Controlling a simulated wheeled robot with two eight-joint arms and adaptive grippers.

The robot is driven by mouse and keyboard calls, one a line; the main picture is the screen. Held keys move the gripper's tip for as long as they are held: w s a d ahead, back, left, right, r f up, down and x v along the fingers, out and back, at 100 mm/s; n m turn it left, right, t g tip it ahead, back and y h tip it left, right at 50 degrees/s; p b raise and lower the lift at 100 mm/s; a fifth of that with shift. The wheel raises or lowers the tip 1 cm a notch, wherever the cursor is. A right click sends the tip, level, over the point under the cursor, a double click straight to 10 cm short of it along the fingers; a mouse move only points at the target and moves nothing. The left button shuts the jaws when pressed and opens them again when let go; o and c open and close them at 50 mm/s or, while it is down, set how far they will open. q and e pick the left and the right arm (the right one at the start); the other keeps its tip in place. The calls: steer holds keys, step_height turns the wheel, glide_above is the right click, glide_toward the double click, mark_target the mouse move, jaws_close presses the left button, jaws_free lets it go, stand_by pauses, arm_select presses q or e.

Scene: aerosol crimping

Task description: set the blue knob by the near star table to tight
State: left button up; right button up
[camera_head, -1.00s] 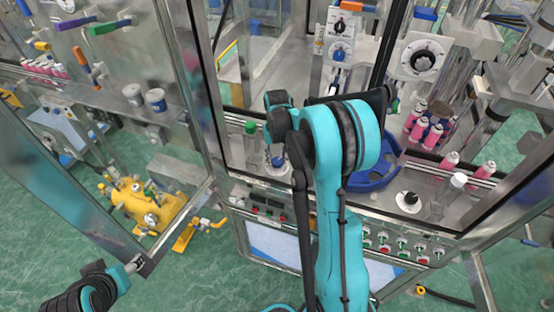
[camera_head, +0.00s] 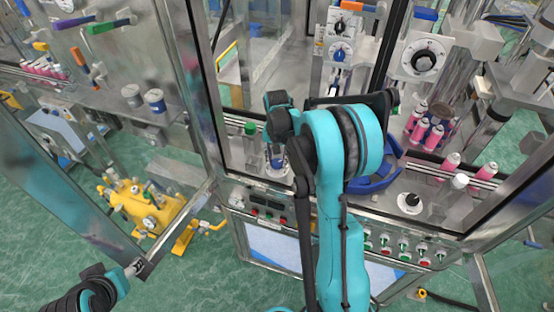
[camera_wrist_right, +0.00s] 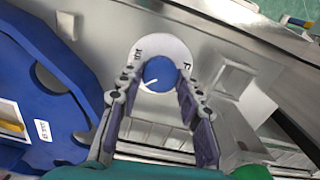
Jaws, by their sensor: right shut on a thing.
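The blue knob (camera_wrist_right: 160,72) sits on a round white dial (camera_wrist_right: 144,48) with dark lettering in the right wrist view. Its white pointer line slants to the lower left; the lettering is too small to read surely. My right gripper (camera_wrist_right: 156,92) has its fingers on both sides of the knob and is shut on it. In the head view the knob (camera_head: 277,162) is partly hidden by my right arm and gripper. The blue star table (camera_head: 376,184) is right of it, and fills the left of the wrist view (camera_wrist_right: 40,75). My left gripper (camera_head: 133,268) is at lower left, its fingers unclear.
A black knob (camera_head: 411,199) is on the deck at right. Several pink cans (camera_head: 419,128) stand behind the star table. Metal door frames (camera_head: 205,110) flank the opening; a yellow machine (camera_head: 140,205) stands on the floor.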

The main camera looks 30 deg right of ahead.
mark_target(277, 162)
steer(key=o, duration=1.2)
steer(key=shift+c, duration=0.2)
step_height(277, 162, up, 12)
